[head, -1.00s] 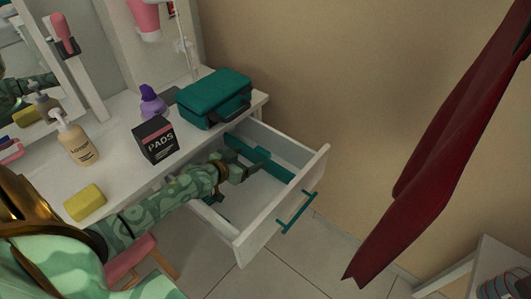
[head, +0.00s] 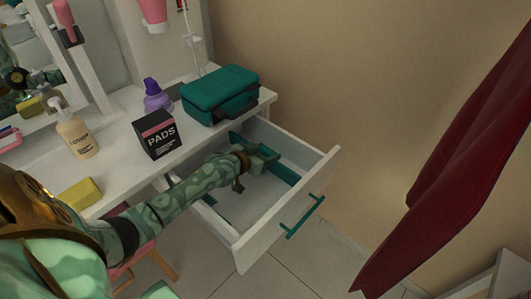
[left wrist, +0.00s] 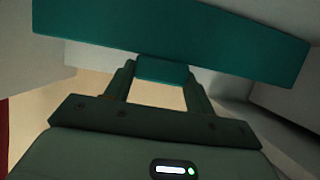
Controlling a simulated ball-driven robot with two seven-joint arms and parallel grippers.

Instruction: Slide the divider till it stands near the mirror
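The divider (head: 281,172) is a teal strip standing on edge inside the open white drawer (head: 262,228), near its far right wall. In the left wrist view the divider (left wrist: 215,38) spans the top, with a small tab (left wrist: 162,70) projecting toward me. My left gripper (head: 265,155) reaches over the drawer to the divider. In the left wrist view its fingers (left wrist: 161,80) lie snug on both sides of the tab, shut on it. The mirror (head: 30,50) stands at the upper left, behind the tabletop. My right gripper is out of view.
On the white tabletop (head: 110,185) stand a teal case (head: 218,95), a black pads box (head: 157,136), a purple bottle (head: 155,96), a lotion bottle (head: 76,135) and a yellow sponge (head: 80,194). Red cloth (head: 455,150) hangs at the right. The drawer's front middle is clear.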

